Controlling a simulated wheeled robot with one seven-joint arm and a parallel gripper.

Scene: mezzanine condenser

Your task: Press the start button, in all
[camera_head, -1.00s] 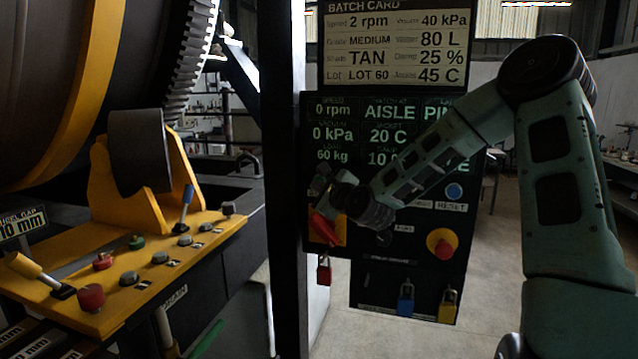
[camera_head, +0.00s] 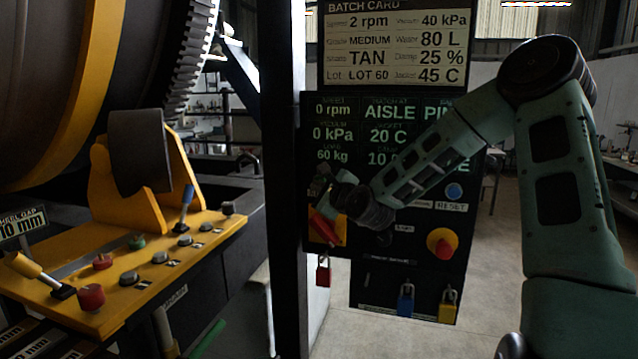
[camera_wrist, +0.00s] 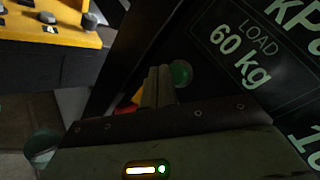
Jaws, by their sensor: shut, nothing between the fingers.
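A round green button (camera_wrist: 181,72) sits on the black control panel (camera_wrist: 208,90), just beyond my fingertips in the wrist view. Its label cannot be seen. My gripper (camera_wrist: 158,75) is shut and empty, with its tips close to the button's left edge in that picture. I cannot tell whether they touch it. In the head view my gripper (camera_head: 325,188) is at the left side of the same panel (camera_head: 385,260), and my wrist hides most of the button area.
Below the gripper is a red switch handle (camera_head: 325,230) on a yellow plate. To its right are a red emergency knob (camera_head: 442,243) and a blue reset button (camera_head: 454,191). A dark post (camera_head: 284,180) stands left of the panel. A yellow console (camera_head: 130,290) has levers and knobs.

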